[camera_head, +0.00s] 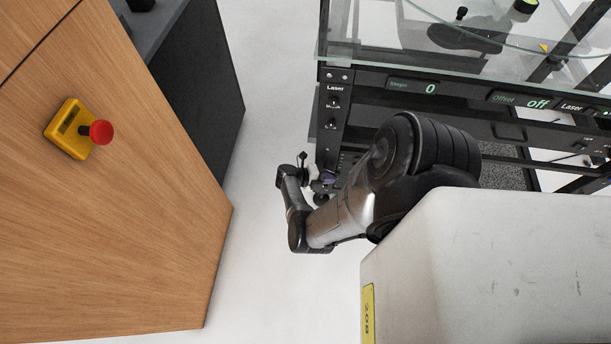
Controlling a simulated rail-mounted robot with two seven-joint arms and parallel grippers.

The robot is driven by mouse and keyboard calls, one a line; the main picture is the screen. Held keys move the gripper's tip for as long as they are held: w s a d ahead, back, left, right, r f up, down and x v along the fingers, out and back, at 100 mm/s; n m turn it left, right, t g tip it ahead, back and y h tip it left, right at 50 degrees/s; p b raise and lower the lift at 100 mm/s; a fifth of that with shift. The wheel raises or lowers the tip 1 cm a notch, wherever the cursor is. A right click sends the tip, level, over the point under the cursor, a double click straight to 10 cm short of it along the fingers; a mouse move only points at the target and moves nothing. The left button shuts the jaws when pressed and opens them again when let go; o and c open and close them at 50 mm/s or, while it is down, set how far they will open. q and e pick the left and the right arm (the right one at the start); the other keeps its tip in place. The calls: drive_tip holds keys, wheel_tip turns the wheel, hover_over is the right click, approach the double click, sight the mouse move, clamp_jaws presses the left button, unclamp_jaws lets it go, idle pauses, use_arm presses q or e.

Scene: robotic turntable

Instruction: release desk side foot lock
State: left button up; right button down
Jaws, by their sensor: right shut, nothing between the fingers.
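The turntable desk (332,120) has a black frame and a glass top and stands at the upper right. My right arm reaches down in front of it. My right gripper (317,180) is small in the view, low by the foot of the desk's near left leg. It is shut and empty. A small dark rounded part (321,198), perhaps the foot or its lock, shows just below the gripper. The gripper and arm partly hide the foot, so I cannot tell the lock's position or whether the gripper touches it. My left gripper is not in view.
A wooden cabinet (150,220) stands at the left, with a yellow box bearing a red knob (101,132). A dark grey cabinet (205,90) is behind it. Clear pale floor (270,80) lies between these and the desk.

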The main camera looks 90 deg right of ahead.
drive_tip(key=w+a+f+b, duration=0.1)
drive_tip(key=w+a+b, duration=0.1)
drive_tip(key=w, duration=0.4)
drive_tip(key=w+a+f+b, duration=0.1)
drive_tip(key=w+f, duration=0.1)
drive_tip(key=w, duration=0.4)
drive_tip(key=shift+w+a+f+b, duration=0.15)
drive_tip(key=shift+w+a+b, duration=0.15)
drive_tip(key=shift+a+b, duration=0.1)
